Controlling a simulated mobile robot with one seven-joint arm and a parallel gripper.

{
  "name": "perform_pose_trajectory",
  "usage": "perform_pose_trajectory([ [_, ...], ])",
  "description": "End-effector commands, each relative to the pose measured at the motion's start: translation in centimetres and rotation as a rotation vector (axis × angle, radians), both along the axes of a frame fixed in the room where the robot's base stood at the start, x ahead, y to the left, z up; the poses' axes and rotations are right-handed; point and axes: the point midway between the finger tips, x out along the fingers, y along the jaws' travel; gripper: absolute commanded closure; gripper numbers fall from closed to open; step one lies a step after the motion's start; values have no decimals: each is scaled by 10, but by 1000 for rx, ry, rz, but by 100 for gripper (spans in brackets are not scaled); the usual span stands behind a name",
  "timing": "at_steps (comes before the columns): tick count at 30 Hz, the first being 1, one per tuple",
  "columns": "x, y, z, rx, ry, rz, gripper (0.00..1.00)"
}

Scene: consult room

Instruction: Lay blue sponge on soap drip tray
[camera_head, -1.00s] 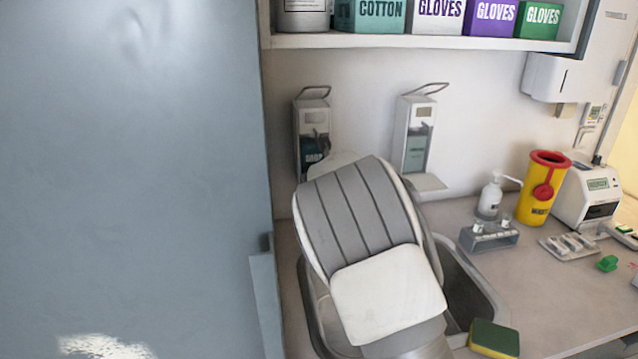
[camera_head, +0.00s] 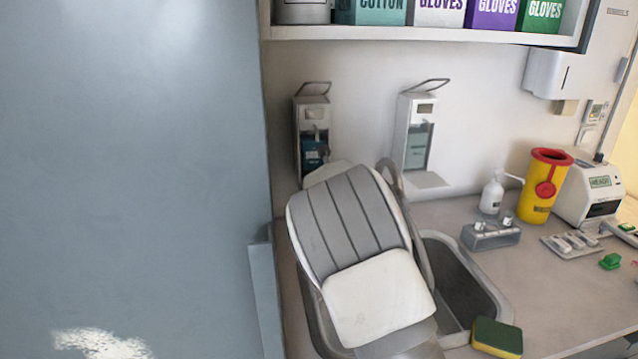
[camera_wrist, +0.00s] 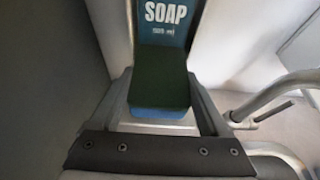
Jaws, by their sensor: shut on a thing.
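My gripper (camera_wrist: 160,105) is shut on the blue sponge (camera_wrist: 160,114), which has a dark green top and sits between the two fingers in the wrist view. The soap dispenser (camera_head: 311,112), with a blue SOAP label, hangs on the wall. Its bottle also shows just beyond the sponge in the wrist view (camera_wrist: 167,18). The pale soap drip tray (camera_head: 325,172) is partly hidden behind my arm in the head view. The sponge appears over or at the tray; I cannot tell whether they touch. My gripper and the sponge are hidden in the head view.
A second dispenser (camera_head: 414,135) with its own tray hangs to the right. A sink (camera_head: 462,285) lies below. A green and yellow sponge (camera_head: 497,337) lies at the sink's right front. A tall grey-blue panel (camera_head: 140,170) closes off the left. A shelf (camera_head: 420,33) runs above.

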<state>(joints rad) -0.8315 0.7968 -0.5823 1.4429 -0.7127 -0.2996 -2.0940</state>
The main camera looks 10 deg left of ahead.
Motion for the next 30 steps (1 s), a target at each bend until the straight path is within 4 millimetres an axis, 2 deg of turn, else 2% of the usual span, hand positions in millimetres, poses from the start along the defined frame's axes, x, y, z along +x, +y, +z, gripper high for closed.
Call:
perform_pose_trajectory([
  [3,0,0,0,0,0,0,79],
  [4,0,0,0,0,0,0,15],
  [6,0,0,0,0,0,0,3],
  [7,0,0,0,0,0,0,0],
  [15,0,0,1,0,0,0,0],
  [23,-1,0,18,-1,0,0,0],
  [24,-9,-3,15,0,-1,1,0],
  [30,-38,-17,28,1,-1,1,0],
])
